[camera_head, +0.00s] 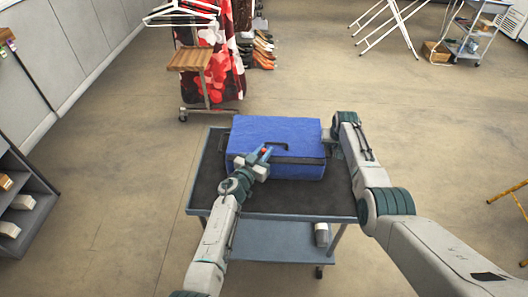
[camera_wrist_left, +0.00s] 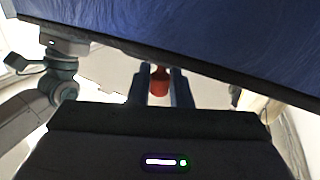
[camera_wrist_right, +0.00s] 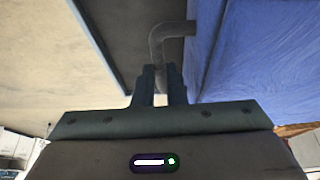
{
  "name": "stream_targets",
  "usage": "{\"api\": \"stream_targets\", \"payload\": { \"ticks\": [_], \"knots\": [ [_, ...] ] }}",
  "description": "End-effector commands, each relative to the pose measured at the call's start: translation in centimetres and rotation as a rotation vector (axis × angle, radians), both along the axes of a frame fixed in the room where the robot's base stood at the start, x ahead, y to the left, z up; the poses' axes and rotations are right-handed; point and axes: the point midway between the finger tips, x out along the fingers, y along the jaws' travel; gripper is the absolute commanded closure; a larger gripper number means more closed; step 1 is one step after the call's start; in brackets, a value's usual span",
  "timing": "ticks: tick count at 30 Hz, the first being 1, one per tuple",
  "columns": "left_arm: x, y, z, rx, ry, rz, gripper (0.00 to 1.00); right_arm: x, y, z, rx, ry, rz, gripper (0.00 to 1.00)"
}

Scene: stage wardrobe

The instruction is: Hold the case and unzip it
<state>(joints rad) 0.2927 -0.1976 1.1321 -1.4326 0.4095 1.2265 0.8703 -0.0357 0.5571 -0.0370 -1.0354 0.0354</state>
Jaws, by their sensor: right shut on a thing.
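A blue case (camera_head: 290,130) lies on the cart, with a dark band (camera_head: 300,160) along its front edge and a dark handle on top. A small red pull (camera_head: 265,150) is at the front left; it also shows in the left wrist view (camera_wrist_left: 159,82). My left gripper (camera_head: 262,154) is at the case's front, its fingers apart on either side of the red pull. My right gripper (camera_head: 328,138) is at the case's right side. In the right wrist view its fingers (camera_wrist_right: 161,85) are shut on a grey bent side handle (camera_wrist_right: 168,35) of the case.
The dark-topped cart (camera_head: 215,185) has bare room left of the case and a lower shelf with a white cylinder (camera_head: 321,235). A clothes rack (camera_head: 207,80) stands behind. A shelf unit (camera_head: 25,200) is at the left, and yellow legs (camera_head: 510,195) are at the right.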

Motion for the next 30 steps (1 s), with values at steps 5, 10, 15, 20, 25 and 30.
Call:
{"api": "stream_targets", "payload": {
  "ticks": [5,10,15,20,25,30],
  "knots": [
    [0.0,0.0,0.0,0.000,0.000,0.000,1.00,0.1,0.0,0.1,0.000,-0.003,0.000,1.00],
    [0.0,0.7,-0.1,0.002,0.000,0.000,1.00,0.1,0.0,0.1,0.000,-0.003,0.000,1.00],
    [0.0,4.6,-0.1,0.007,0.000,0.001,1.00,0.1,0.0,0.1,-0.001,-0.003,0.000,1.00],
    [0.0,8.5,-0.1,0.005,0.002,0.000,1.00,0.1,-0.1,0.1,-0.001,-0.003,0.000,1.00],
    [-0.1,10.4,-0.1,0.003,0.002,-0.001,1.00,0.1,-0.1,0.1,-0.001,-0.002,0.000,1.00],
    [-0.1,10.6,-0.1,0.001,0.003,-0.001,1.00,0.1,-0.1,0.1,-0.002,-0.002,-0.001,1.00]
  ]
}}
